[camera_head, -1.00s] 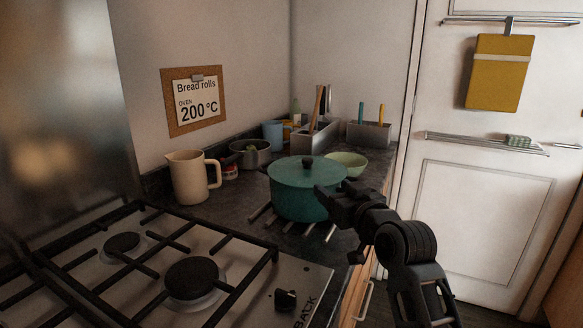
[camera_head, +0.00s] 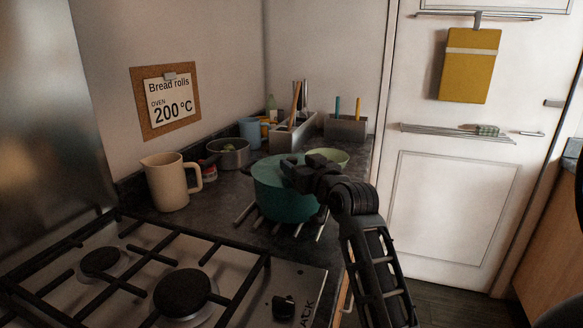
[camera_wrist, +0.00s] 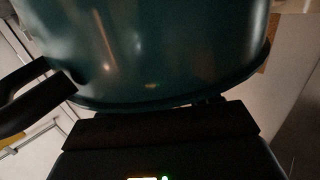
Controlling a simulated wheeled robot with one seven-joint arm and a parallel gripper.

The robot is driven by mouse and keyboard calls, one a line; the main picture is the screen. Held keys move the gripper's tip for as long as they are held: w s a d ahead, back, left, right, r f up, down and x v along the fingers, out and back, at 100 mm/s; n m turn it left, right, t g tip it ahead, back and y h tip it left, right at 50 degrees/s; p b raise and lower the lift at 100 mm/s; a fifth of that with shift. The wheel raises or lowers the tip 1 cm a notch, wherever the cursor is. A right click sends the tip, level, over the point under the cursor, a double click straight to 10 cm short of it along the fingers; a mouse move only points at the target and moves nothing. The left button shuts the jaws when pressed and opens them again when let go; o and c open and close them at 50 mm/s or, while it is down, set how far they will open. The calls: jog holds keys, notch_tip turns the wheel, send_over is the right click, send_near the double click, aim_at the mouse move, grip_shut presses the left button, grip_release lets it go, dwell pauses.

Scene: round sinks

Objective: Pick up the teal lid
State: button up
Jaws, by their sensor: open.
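The teal lid (camera_head: 268,172) sits on the teal pot (camera_head: 280,203) beside the hob, on a rack of metal bars. My gripper (camera_head: 300,168) is open at the right part of the lid in the head view and hides the lid's black knob. I cannot tell whether it touches the lid. In the wrist view a glossy dark teal surface (camera_wrist: 160,50) fills the upper middle, with a black handle (camera_wrist: 35,95) at the left; I cannot tell whether this is lid or pot. No object is seen between the fingers.
The gas hob (camera_head: 150,275) is in front at the left. A cream jug (camera_head: 170,182), a metal pan (camera_head: 230,155) and a green bowl (camera_head: 335,157) stand around the pot. Utensil boxes (camera_head: 345,128) are behind. A white door (camera_head: 450,200) is at the right.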

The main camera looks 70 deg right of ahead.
jog(key=shift+x, duration=0.85)
grip_shut()
